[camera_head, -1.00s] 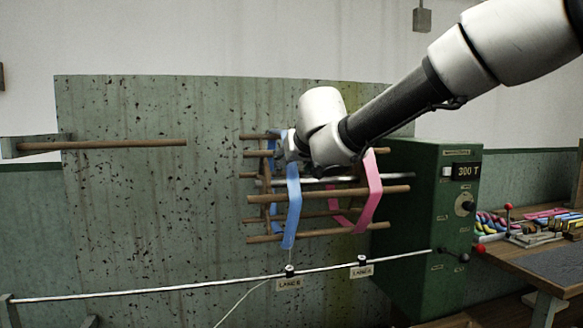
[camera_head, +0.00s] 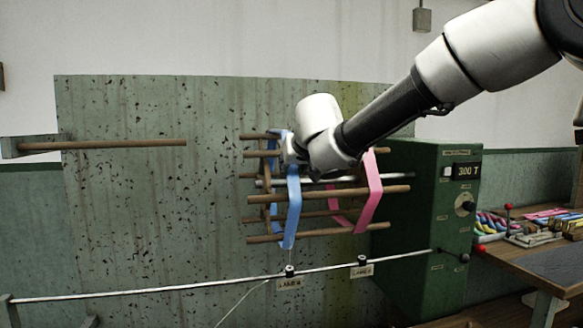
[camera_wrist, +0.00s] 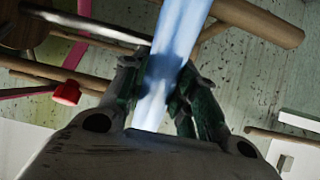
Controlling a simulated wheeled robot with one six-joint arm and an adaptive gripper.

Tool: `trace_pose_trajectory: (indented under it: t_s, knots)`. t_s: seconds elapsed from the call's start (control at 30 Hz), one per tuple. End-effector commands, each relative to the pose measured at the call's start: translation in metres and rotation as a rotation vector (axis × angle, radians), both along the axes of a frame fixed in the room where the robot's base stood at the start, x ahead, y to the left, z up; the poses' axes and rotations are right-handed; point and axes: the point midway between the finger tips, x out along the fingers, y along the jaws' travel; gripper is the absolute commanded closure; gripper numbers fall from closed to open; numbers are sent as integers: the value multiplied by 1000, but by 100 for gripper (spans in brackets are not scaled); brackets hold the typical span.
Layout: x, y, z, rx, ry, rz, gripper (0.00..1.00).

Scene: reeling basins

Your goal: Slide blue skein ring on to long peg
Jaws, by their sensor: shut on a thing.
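The blue skein ring (camera_head: 293,205) is wrapped around the bars at the left part of the wooden reel in the head view. My gripper (camera_wrist: 158,85) is shut on the blue skein in the wrist view, where the band (camera_wrist: 180,40) runs between its two fingers. In the head view the fingers are hidden behind my wrist at the reel's upper left. The long peg (camera_head: 115,145) is a wooden rod that points right from a bracket on the far left wall. It is bare and well apart from the reel.
A pink skein (camera_head: 374,195) sits on the reel's right part. The reel joins a green machine (camera_head: 425,230) at the right. A thin metal rail (camera_head: 180,288) with two lane labels runs below. A bench (camera_head: 545,255) with colored skeins stands far right. Wall space between reel and peg is clear.

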Motion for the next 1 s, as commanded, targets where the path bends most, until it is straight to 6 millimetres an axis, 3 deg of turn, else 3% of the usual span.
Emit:
trace_pose_trajectory:
  t_s: [1.0]
  knots:
    - [-1, 0, 9, 0, 0, 0, 100]
